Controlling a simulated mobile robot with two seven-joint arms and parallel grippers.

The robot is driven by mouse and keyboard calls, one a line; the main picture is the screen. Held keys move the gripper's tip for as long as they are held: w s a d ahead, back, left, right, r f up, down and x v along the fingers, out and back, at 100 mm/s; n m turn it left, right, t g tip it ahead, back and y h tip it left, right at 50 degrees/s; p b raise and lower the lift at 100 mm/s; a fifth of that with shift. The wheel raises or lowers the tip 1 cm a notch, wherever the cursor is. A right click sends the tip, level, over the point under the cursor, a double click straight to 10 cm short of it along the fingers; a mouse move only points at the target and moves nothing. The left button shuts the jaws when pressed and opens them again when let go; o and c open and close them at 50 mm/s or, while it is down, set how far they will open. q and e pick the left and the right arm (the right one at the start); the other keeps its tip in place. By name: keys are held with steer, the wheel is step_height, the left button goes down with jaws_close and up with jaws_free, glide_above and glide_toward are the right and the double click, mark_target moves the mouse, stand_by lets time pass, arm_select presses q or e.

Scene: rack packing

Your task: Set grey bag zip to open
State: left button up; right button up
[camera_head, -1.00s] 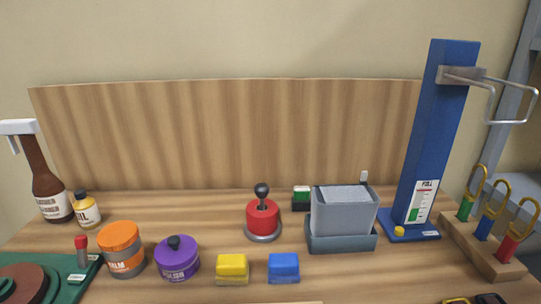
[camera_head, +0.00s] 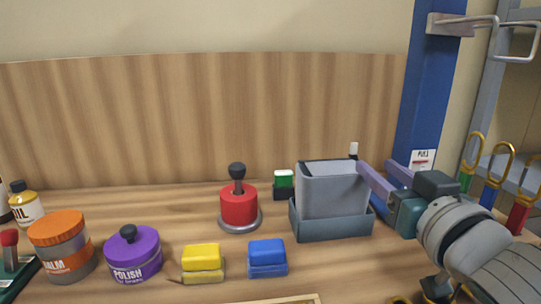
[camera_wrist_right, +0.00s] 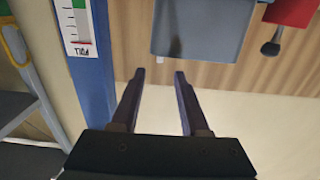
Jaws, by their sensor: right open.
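The grey bag (camera_head: 332,192) stands upright in a dark grey tray (camera_head: 335,228). A small white-topped tab (camera_head: 353,149) shows just behind the bag's right rear corner; I cannot tell whether it is the zip pull. Whether the zip is open or shut is unclear. My right gripper (camera_head: 378,168) is open and empty, its fingers level with the upper right side of the bag. In the right wrist view the open fingers (camera_wrist_right: 160,76) point toward the bag (camera_wrist_right: 195,28), which appears inverted, with a visible space between. My left gripper is out of view.
A blue post (camera_head: 422,90) with a metal bracket stands right, behind my right gripper. A red pot with a black knob (camera_head: 238,205), blue block (camera_head: 267,257) and yellow block (camera_head: 202,262) stand left of the bag.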

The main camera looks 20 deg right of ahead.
mark_target(354, 148)
steer(key=b+x, duration=0.1)
steer(key=x, duration=0.9)
steer(key=shift+a, duration=0.1)
jaws_close()
stand_by(1.2)
